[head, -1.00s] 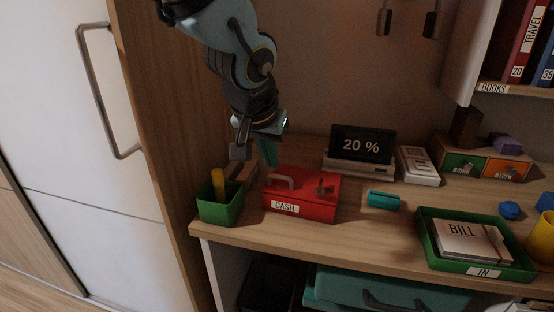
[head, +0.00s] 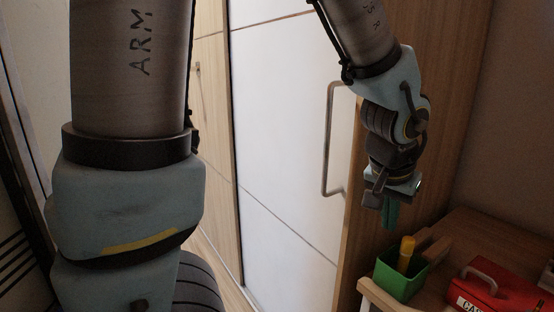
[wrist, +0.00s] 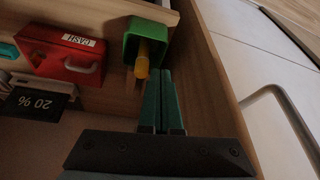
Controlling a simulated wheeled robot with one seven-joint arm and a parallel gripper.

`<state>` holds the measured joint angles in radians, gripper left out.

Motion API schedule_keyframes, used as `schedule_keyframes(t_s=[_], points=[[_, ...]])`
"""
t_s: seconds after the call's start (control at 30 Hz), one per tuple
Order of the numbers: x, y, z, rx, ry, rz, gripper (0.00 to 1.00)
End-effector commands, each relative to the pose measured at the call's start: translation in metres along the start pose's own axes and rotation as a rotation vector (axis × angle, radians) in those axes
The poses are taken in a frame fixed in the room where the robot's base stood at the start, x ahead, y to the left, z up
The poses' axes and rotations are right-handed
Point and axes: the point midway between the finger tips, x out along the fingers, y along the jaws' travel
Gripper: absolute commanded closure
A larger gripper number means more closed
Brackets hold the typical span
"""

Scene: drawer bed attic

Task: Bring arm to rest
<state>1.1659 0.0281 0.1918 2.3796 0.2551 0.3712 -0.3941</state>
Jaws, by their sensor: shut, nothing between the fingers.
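My gripper (head: 391,214) hangs from my arm at the right of the head view, above and a little left of the green cup on the desk. Its two green fingers are together with nothing between them, and they also show closed in the wrist view (wrist: 162,75). The fingers point down toward the desk and hold no object.
A green cup (head: 385,278) with a yellow item (head: 405,252) stands at the desk's left end. A red cash box (head: 497,290) is beside it. A white cabinet door (head: 283,110) with a metal handle (head: 327,140) is left of the gripper. The wrist view shows a "20 %" display (wrist: 38,101).

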Motion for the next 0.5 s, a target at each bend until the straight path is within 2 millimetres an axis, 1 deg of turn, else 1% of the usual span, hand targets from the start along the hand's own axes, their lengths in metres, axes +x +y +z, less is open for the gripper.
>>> schedule_keyframes(t_s=[0.03,0.2,0.27,0.3,0.37,0.4,0.5], points=[[-0.004,-0.025,0.003,-0.052,-0.019,-0.021,1.00],[-0.009,-0.093,0.026,-0.194,-0.080,-0.070,1.00],[-0.012,-0.115,0.036,-0.244,-0.101,-0.085,1.00],[-0.014,-0.129,0.044,-0.278,-0.114,-0.093,1.00],[-0.018,-0.148,0.056,-0.330,-0.134,-0.106,1.00],[-0.021,-0.161,0.065,-0.366,-0.147,-0.113,1.00],[-0.030,-0.189,0.087,-0.453,-0.177,-0.128,1.00]])
